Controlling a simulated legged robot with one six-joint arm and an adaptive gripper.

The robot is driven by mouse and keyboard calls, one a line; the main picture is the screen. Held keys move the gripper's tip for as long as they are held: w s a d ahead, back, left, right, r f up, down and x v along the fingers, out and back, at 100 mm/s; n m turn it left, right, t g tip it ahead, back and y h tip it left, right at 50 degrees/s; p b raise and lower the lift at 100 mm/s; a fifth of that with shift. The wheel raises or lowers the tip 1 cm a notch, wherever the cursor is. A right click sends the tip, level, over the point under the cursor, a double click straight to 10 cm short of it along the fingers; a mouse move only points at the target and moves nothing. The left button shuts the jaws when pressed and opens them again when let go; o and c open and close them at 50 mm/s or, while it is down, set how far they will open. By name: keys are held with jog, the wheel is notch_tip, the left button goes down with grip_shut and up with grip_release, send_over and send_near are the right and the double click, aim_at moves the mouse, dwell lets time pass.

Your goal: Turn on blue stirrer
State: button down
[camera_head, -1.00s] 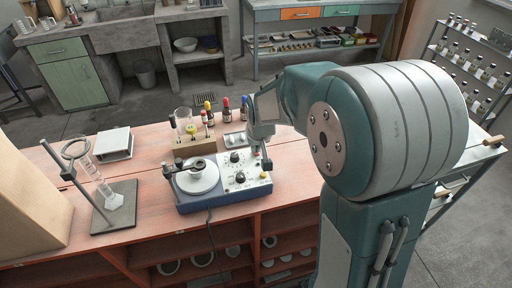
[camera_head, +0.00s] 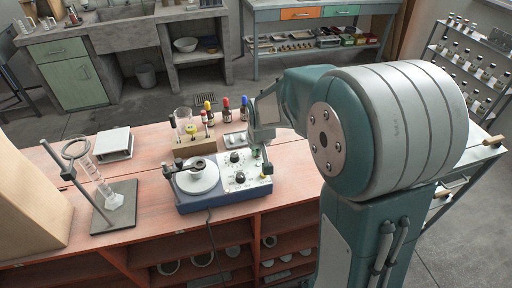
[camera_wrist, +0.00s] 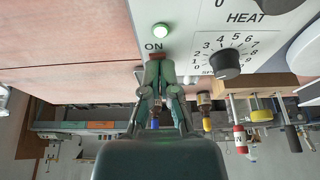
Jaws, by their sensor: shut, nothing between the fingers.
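The blue stirrer (camera_head: 196,207) stands on the bench, with a round white plate (camera_head: 198,177) on its left and a white control panel (camera_head: 236,186) on its right. My gripper (camera_head: 264,165) is at the panel's right edge. In the wrist view my gripper (camera_wrist: 157,58) is shut and empty, with its tips just below the "ON" label. The speed dial (camera_wrist: 225,64) is right of the tips. The tips hide whatever lies beneath them, and contact cannot be told.
A ring stand (camera_head: 113,208) with a glass cylinder is at left, near a white-topped box (camera_head: 115,144). The bench between is clear.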

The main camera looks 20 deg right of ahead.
jog(key=shift+w, duration=0.15)
jog(key=shift+w+r, duration=0.2)
jog(key=shift+w, duration=0.5)
jog(key=shift+r, duration=0.35)
jog(key=v, duration=0.4)
jog(key=shift+w+r, duration=0.2)
jog(key=shift+w, duration=0.1)
jog(key=s+r, duration=0.6)
jog(key=shift+s, duration=0.1)
